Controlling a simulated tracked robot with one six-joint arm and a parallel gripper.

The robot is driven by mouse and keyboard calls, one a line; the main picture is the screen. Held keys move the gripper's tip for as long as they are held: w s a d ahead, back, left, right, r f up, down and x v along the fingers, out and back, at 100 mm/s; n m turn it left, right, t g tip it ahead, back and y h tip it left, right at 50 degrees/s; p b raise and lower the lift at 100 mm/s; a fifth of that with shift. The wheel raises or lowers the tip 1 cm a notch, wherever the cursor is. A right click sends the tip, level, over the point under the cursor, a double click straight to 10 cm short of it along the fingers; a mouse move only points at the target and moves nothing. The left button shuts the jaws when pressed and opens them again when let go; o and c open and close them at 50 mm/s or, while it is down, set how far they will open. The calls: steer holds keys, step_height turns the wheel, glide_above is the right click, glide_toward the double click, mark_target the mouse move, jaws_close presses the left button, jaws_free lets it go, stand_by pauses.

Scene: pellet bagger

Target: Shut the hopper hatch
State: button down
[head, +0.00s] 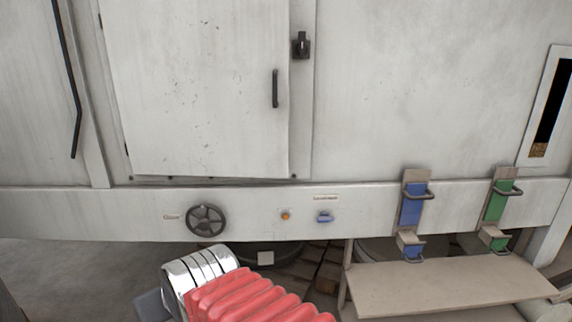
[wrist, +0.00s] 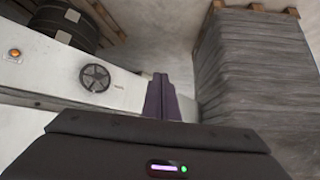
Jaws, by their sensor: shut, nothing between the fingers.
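The hopper hatch (head: 195,85) looks to be the large pale door in the head view, on the front of the white machine. It has a dark upright handle (head: 275,88) near its right edge and hinges on its left side. A dark latch (head: 301,46) sits on the frame just right of it. The door lies close to its frame; I cannot tell whether it is fully flush. My gripper (wrist: 159,88) shows in the wrist view, shut and empty, beside the machine's lower rail. It is out of sight in the head view, and the hatch is not clear in the wrist view.
A handwheel (head: 206,220), an orange button (head: 286,216) and a blue knob (head: 325,217) are on the lower rail. Blue (head: 412,205) and green (head: 496,202) clamps hang at right above a beige shelf (head: 450,285). A tall grey stack (wrist: 255,70) stands at right in the wrist view.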

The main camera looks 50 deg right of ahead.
steer(key=w+d+r+m+t+h, duration=0.25)
steer(key=w+d, duration=0.25)
steer(key=d, duration=0.4)
steer(key=s+d+r+m+h, duration=0.1)
steer(key=d+r+m+h, duration=0.1)
steer(key=d, duration=0.6)
steer(key=s+d+r+m+h, duration=0.2)
steer(key=d+h, duration=0.3)
steer(key=d, duration=0.3)
steer(key=s+d+r+m+h, duration=0.2)
steer(key=d+h, duration=0.2)
steer(key=d, duration=0.4)
steer(key=shift+d+r+g, duration=0.4)
steer(key=shift+g, duration=0.05)
